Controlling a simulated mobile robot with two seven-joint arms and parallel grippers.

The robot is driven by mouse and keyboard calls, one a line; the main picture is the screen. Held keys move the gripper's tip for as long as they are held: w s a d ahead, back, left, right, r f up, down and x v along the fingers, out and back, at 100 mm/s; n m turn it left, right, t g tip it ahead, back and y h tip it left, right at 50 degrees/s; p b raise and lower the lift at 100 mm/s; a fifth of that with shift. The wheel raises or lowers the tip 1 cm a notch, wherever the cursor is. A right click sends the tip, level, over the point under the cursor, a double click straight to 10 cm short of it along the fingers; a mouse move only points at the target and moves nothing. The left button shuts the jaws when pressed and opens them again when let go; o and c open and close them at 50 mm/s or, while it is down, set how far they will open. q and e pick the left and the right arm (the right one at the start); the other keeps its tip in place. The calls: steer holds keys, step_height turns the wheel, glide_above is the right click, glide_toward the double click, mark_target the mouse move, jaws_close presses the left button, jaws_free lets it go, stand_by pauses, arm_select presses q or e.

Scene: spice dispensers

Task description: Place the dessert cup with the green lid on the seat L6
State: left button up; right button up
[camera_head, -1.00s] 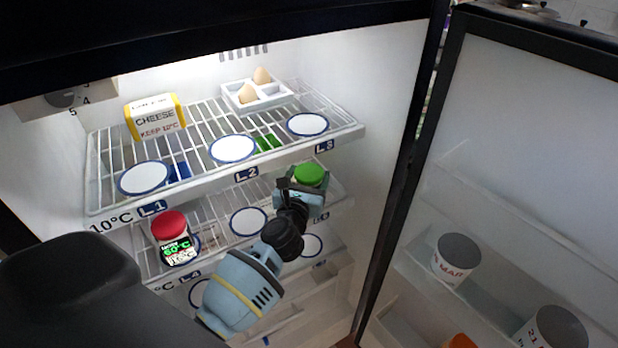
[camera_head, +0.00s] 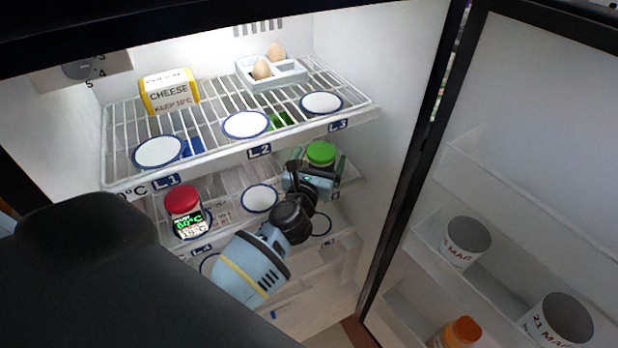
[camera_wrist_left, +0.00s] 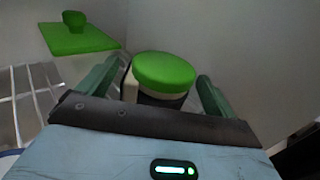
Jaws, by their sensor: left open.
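The dessert cup with the green lid (camera_head: 321,152) stands at the right end of the middle shelf, by a label that my gripper partly hides. In the left wrist view its green lid (camera_wrist_left: 164,72) lies between my two spread fingers. My left gripper (camera_head: 316,172) is open around the cup, with a gap on each side of the lid in the wrist view. The cup's lower body and the seat under it are hidden by the gripper. My right gripper is not in view.
A red-lidded jar (camera_head: 184,211) stands at the left of the middle shelf. An empty round seat (camera_head: 260,198) lies between. The top shelf (camera_head: 225,163) is close above, with cheese (camera_head: 169,91) and an egg tray (camera_head: 284,76). The open door holds cans (camera_head: 463,243).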

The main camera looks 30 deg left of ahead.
arm_select(q)
steer(key=v, duration=1)
steer(key=shift+s, duration=0.25)
steer(key=shift+d, duration=0.1)
steer(key=s+d+f+m+g+h, duration=0.1)
steer(key=s+d+f+m+h, duration=0.4)
steer(key=s+m, duration=0.6)
steer(key=s+d+f+m+g+h, duration=0.25)
steer(key=s+f+m, duration=0.45)
steer(key=m, duration=0.7)
steer(key=s+f+m+g, duration=0.3)
steer(key=s+f+m, duration=0.3)
steer(key=s, duration=0.3)
steer(key=s+f+m+g+y, duration=0.1)
steer(key=s+f+m+g, duration=0.2)
steer(key=s+m, duration=0.6)
step_height(320, 180, down, 3)
steer(key=shift+s+r+m+g, duration=0.1)
steer(key=shift+s+m+g, duration=0.25)
steer(key=shift+s, duration=0.3)
steer(key=shift+d, duration=0.1)
